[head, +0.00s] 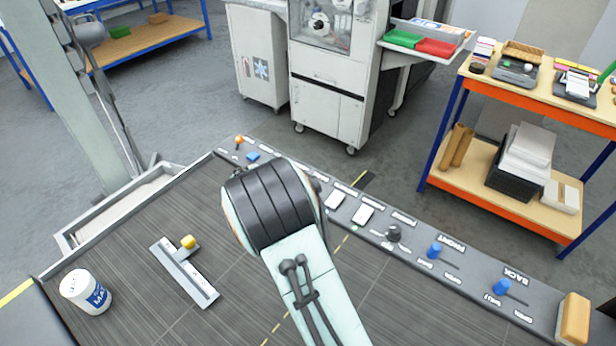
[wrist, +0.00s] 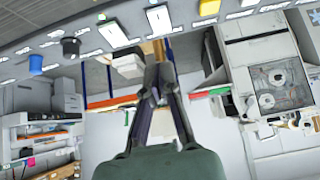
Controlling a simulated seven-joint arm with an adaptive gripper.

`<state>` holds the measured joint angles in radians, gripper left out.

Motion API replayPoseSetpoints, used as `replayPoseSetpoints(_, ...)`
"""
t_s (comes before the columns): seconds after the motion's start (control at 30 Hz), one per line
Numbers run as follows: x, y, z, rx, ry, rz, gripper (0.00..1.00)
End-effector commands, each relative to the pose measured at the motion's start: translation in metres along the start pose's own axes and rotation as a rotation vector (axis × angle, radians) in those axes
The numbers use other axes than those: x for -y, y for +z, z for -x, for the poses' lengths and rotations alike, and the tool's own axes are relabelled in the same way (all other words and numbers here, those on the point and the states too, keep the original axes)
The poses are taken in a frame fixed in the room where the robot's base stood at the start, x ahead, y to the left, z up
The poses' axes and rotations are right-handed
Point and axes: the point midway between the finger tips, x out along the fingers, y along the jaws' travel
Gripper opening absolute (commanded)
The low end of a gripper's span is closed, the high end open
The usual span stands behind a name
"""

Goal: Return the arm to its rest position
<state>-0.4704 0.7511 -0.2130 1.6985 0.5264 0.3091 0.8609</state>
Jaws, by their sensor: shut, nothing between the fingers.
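In the head view my arm rises from the bottom edge over the dark worktable (head: 210,285), with a black-banded joint at its upper end. My gripper is hidden behind the arm there. In the wrist view my gripper (wrist: 157,70) points away from the camera, with its dark fingers close together and nothing between them. It is clear of the table, with the room seen upside down beyond it.
A control strip with blue knobs (head: 434,250) runs along the far edge. An orange shelf unit (head: 520,190) stands beyond at right.

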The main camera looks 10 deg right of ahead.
Motion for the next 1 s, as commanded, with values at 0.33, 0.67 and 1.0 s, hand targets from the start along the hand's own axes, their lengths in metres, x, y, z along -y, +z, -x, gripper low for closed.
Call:
replayPoseSetpoints(0.33,-0.012,-0.048,0.016,-0.031,-0.028,-0.110,0.00)
replayPoseSetpoints(0.67,-0.122,-0.111,0.145,0.086,-0.199,-0.289,0.00)
replayPoseSetpoints(1.0,-0.225,0.071,0.241,0.509,-0.331,0.440,0.00)
